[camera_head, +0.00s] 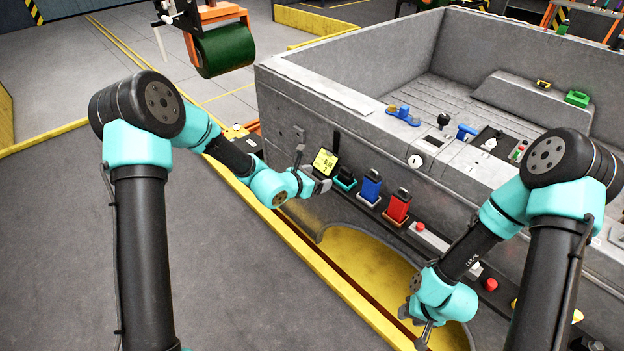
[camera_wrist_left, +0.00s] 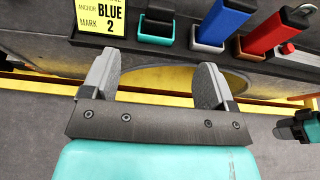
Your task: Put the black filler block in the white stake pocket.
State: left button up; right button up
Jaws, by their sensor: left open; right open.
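The black filler block (camera_head: 347,171) stands in a teal-rimmed pocket on the side ledge of the grey bed. In the left wrist view the black block (camera_wrist_left: 158,20) rises from the teal pocket (camera_wrist_left: 155,41), beyond my fingertips. A blue block (camera_head: 371,184) stands in a pale pocket (camera_head: 367,202), which looks like the white stake pocket; its rim also shows in the left wrist view (camera_wrist_left: 207,47). My left gripper (camera_head: 318,182) is open and empty, just left of and below the black block. My right gripper (camera_head: 416,324) is open, low by the yellow wheel arch.
A red block (camera_head: 398,204) stands in an orange-rimmed pocket right of the blue one. A yellow sign (camera_head: 325,161) reading "BLUE 2" is left of the black block. A red button (camera_head: 420,226) and a pale bar (camera_head: 432,239) lie further right. Floor at left is clear.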

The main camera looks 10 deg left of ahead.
pick_arm(q)
jog(key=shift+v, duration=0.95)
jog(key=s+a+f+m+g, duration=0.1)
jog(key=s+f+m+g, duration=0.4)
jog(key=s, duration=0.4)
jog(key=s+a+f+m+g, duration=0.1)
jog(key=s+f+m+g, duration=0.25)
jog(key=s+f, duration=0.5)
jog(key=s+a+f+m+y, duration=0.2)
jog(key=s+a+f+m, duration=0.2)
jog(key=m, duration=0.5)
jog(key=s+a+f+m+g+y, duration=0.1)
jog(key=s+a+f+m, duration=0.3)
jog(key=m, duration=0.5)
jog(key=s+a+y, duration=0.1)
jog(key=s+a, duration=0.1)
jog(key=s, duration=0.1)
jog(key=shift+f+y, duration=0.2)
jog(key=shift+y, duration=0.1)
jog(key=shift+g, duration=0.25)
